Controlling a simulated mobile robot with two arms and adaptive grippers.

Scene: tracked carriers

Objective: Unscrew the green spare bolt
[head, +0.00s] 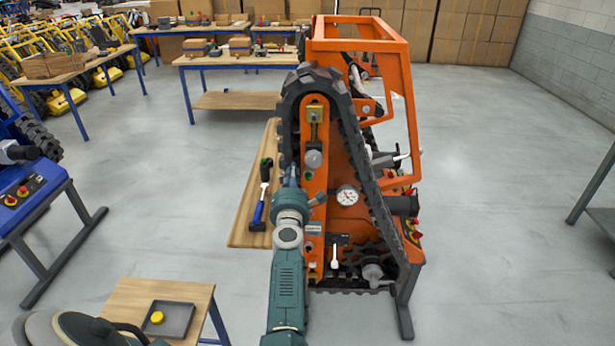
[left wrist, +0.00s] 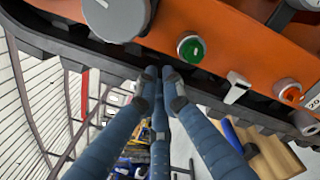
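A round green cap in a metal ring (left wrist: 190,47), which may be the green spare bolt, sits on the orange side plate of the tracked carrier (left wrist: 225,30). In the head view the carrier (head: 344,228) stands upright, and a small green spot (head: 308,175) shows below a grey knob. My left gripper (head: 291,176) is beside the track at the carrier's left edge. In the left wrist view its blue fingers (left wrist: 160,85) come together just below and left of the green cap, apart from it, with nothing visible between them. My right gripper is out of view.
A pressure gauge (head: 347,195) and levers stick out of the plate. A wooden board (head: 250,196) with a blue-handled tool (head: 258,214) lies left of the carrier. A grey tray (head: 178,321) with a yellow piece (head: 157,317) rests on a near table.

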